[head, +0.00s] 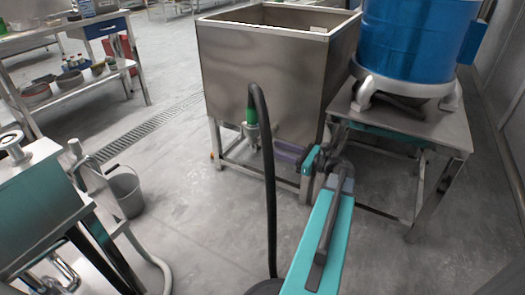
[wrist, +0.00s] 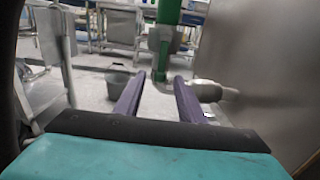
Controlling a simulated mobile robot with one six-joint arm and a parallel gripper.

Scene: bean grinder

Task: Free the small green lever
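The small green lever (head: 251,115) stands upright on the valve at the front of the steel tank, behind my black cable in the head view. In the wrist view the green lever (wrist: 163,38) rises just ahead of my fingertips, its lower end lined up with the gap. My gripper (head: 274,149) is at the tank's lower front, right of the lever. In the wrist view my gripper (wrist: 160,77) has its two purple fingers apart with nothing clearly held. I cannot tell whether the lever's lower end is between the tips or beyond them.
The valve's pale pipe (wrist: 205,90) meets the tank wall at the right. The steel tank (head: 265,75) is close to my gripper. A table (head: 435,130) with a blue drum (head: 415,40) stands right. A grey bucket (head: 127,193) sits left on mostly open floor.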

